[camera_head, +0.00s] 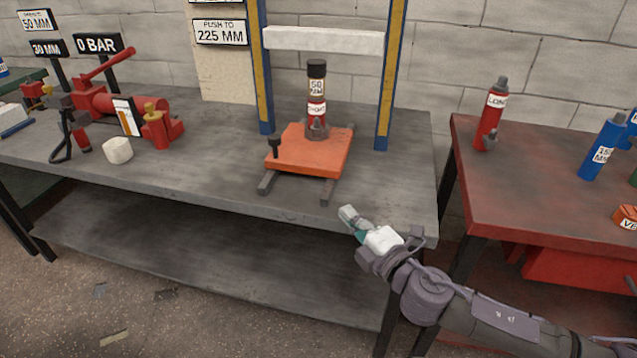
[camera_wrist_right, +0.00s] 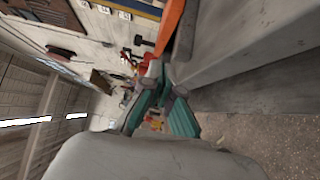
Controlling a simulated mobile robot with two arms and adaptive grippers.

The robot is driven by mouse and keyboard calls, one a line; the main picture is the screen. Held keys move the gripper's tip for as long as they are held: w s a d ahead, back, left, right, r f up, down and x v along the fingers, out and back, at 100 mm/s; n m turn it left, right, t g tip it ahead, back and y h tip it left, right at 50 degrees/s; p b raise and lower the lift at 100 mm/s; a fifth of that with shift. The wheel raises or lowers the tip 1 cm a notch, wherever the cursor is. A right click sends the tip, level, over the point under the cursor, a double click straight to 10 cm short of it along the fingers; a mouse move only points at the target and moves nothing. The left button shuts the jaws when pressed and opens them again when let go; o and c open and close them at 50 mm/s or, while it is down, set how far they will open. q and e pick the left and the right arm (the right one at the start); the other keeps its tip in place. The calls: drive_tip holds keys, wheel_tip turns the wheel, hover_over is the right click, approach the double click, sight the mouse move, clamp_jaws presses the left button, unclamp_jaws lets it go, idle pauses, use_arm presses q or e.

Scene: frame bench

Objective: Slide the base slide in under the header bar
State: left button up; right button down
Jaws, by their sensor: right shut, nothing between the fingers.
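The base slide (camera_head: 296,158) is an orange plate on two dark rails (camera_head: 330,190) on the grey bench. A red ram with a black top section (camera_head: 317,85) stands upright on its back part. A dark knob (camera_head: 275,143) rises at its left front. The white header bar (camera_head: 325,40) spans two blue and yellow posts behind and above. My right gripper (camera_head: 350,219) is shut and empty at the bench's front edge, in front of the slide and apart from it. In the right wrist view its teal fingers (camera_wrist_right: 163,107) show near the orange slide edge (camera_wrist_right: 169,25). My left gripper is not in view.
A red table (camera_head: 540,180) at right holds a red cylinder (camera_head: 491,115) and a blue one (camera_head: 603,148). Bench surface beside the slide is clear.

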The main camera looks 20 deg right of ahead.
sight(324, 196)
drive_tip(key=w, duration=0.3)
drive_tip(key=w+a, duration=0.1)
drive_tip(key=w, duration=0.6)
drive_tip(key=shift+w+a, duration=0.1)
drive_tip(key=shift+a, duration=0.2)
drive_tip(key=shift+w+d, duration=0.85)
drive_tip(key=shift+w, duration=0.1)
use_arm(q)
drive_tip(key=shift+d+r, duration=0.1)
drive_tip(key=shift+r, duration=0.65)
use_arm(e)
drive_tip(key=shift+w+d, duration=0.3)
drive_tip(key=shift+w, duration=0.15)
